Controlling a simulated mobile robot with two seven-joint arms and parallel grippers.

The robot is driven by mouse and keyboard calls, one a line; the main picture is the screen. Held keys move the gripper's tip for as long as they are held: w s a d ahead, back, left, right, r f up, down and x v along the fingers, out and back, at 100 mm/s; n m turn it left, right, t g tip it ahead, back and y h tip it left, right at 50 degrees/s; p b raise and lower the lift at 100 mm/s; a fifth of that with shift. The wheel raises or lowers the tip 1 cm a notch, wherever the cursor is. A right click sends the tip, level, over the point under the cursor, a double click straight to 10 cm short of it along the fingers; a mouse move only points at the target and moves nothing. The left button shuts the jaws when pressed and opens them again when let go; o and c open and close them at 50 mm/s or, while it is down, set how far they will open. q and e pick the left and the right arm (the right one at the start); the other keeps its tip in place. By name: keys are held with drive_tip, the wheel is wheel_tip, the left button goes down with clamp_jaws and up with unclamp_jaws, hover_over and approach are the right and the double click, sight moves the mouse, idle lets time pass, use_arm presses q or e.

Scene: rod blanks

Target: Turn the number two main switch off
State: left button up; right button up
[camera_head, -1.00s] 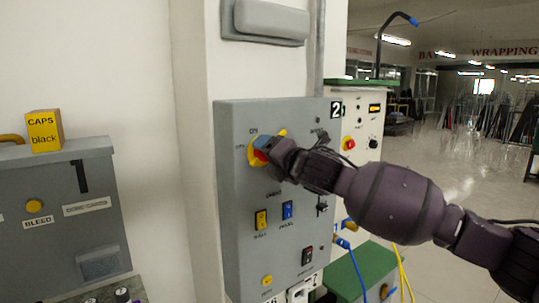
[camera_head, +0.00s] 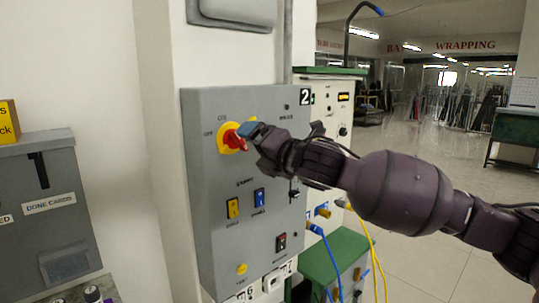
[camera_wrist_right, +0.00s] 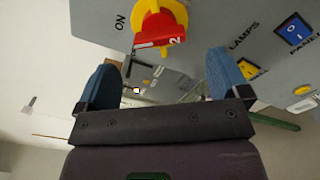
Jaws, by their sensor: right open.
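The main switch (camera_head: 233,139) is a red handle on a yellow disc, high on the grey panel (camera_head: 205,185) marked "2". ON is printed above it and OFF to its left. The handle points to the right, away from OFF. In the right wrist view the red handle (camera_wrist_right: 158,28) bears a "2" and is in front of the fingers. My right gripper (camera_head: 253,133) is open, its blue fingertips just right of the handle. In the wrist view the gripper (camera_wrist_right: 166,78) shows a clear gap between its fingers, with nothing held. My left gripper is not in view.
Below the switch are a yellow switch (camera_head: 233,208), a blue switch (camera_head: 259,197) and a dark red switch (camera_head: 281,241). A second machine (camera_head: 338,125) stands behind at right, above a green box (camera_head: 335,258) with cables. A grey cabinet (camera_head: 45,235) stands at left.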

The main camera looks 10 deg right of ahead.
drive_tip(key=shift+v, duration=1.9)
drive_tip(key=shift+c, duration=0.2)
